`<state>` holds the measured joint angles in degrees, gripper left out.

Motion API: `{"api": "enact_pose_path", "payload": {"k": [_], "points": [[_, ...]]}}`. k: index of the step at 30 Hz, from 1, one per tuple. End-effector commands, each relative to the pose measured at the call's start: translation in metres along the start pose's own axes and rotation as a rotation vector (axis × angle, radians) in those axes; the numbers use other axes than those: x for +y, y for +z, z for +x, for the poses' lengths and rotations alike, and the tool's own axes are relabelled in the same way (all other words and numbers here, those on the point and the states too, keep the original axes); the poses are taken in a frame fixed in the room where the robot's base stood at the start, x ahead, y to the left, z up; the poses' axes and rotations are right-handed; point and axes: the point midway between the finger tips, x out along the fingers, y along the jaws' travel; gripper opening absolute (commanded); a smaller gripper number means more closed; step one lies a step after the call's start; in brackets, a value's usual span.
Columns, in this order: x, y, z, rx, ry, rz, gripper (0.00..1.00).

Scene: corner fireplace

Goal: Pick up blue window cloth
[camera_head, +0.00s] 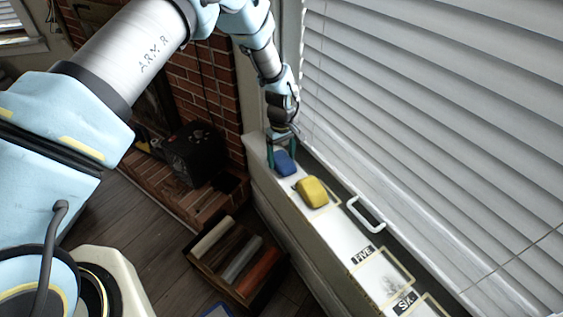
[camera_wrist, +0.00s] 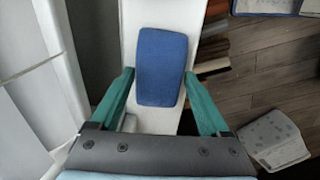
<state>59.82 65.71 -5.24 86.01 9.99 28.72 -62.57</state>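The blue window cloth (camera_head: 285,163) lies on the white window sill at the sill's far end in the head view. It is a folded blue block with rounded corners. In the wrist view the blue cloth (camera_wrist: 161,66) lies ahead of and partly between my fingers. My gripper (camera_head: 283,153) is over the cloth, fingers pointing down. Whether the fingertips touch the sill cannot be told.
A yellow cloth (camera_head: 312,192) lies on the sill close beside the blue one. A white handle (camera_head: 366,213) and labelled frames follow along the sill (camera_head: 345,240). White blinds (camera_head: 440,110) rise along the right. A crate of rolls (camera_head: 236,262) stands on the floor below.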

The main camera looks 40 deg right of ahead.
Motion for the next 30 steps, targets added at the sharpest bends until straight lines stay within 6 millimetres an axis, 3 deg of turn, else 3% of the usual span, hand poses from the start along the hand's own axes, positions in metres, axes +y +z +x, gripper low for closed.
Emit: {"api": "enact_pose_path", "payload": {"k": [2, 14, 23, 30], "points": [[0.0, 0.0, 0.0, 0.0, 0.0, 0.0, 0.7], [0.0, 0.0, 0.0, 0.0, 0.0, 0.0, 0.25], [0.0, 0.0, -0.002, 0.0, 0.0, 0.0, 0.24], [0.001, -0.001, -0.023, 0.002, 0.003, -0.001, 0.24]]}}
